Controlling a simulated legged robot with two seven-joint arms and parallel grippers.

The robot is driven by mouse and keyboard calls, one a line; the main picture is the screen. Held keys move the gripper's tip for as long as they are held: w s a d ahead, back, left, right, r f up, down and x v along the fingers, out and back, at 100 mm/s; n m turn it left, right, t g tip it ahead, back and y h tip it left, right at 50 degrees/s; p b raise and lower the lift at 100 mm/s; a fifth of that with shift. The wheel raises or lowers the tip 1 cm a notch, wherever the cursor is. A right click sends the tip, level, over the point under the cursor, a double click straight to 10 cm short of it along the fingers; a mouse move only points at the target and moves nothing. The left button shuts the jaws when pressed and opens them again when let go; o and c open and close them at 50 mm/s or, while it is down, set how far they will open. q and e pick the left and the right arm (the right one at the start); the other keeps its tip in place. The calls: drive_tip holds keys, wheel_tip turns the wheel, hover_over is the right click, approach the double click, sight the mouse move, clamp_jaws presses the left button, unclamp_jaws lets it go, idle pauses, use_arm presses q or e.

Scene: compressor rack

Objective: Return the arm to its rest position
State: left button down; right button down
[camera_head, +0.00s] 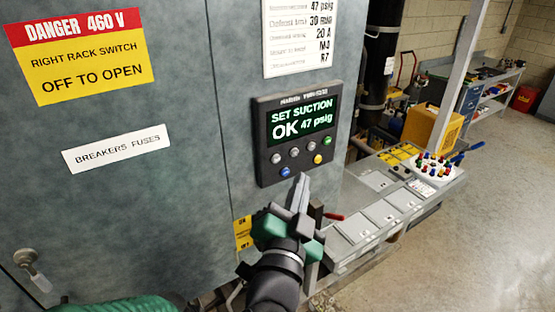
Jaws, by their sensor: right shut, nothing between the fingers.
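My right gripper (302,190) is in the lower middle of the head view, with its fingers pointing up and pressed together, empty. Its fingertips are just below the lower buttons of the control panel (262,165) in the picture; I cannot tell whether they touch the cabinet. The panel's green display (301,122) reads "SET SUCTION OK 47 psig". White, blue and yellow buttons sit under the display. My left gripper is not in view; a green part shows at the bottom left edge.
The grey cabinet (190,205) fills the left side, with a handle (36,278) at lower left. To the right are a low grey console (385,212), a yellow box (432,127) and a pale post (458,70). The floor (450,265) at lower right is clear.

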drive_tip(key=shift+w+a, duration=0.1)
drive_tip(key=shift+a, duration=0.05)
drive_tip(key=w+d+f+n+g+y+b, duration=0.1)
drive_tip(key=d+f+n+g+y+b, duration=0.3)
drive_tip(key=f, duration=1.2)
drive_tip(key=d+f+n+g+y+b, duration=0.1)
drive_tip(key=d+f+n+g+b, duration=0.4)
drive_tip(key=f, duration=1)
drive_tip(key=s+d+f+g+h+b, duration=0.1)
drive_tip(key=s+d+f+g, duration=0.3)
drive_tip(key=s+f, duration=0.4)
drive_tip(key=s+d+f+g+h+b, duration=0.1)
drive_tip(key=s+d+f+g+b, duration=0.2)
drive_tip(key=s+d+f, duration=0.3)
wheel_tip(320, 180, down, 3)
drive_tip(key=shift+s+d+r+g+b, duration=0.15)
drive_tip(key=shift+s+g+b, duration=0.25)
drive_tip(key=shift+s, duration=0.55)
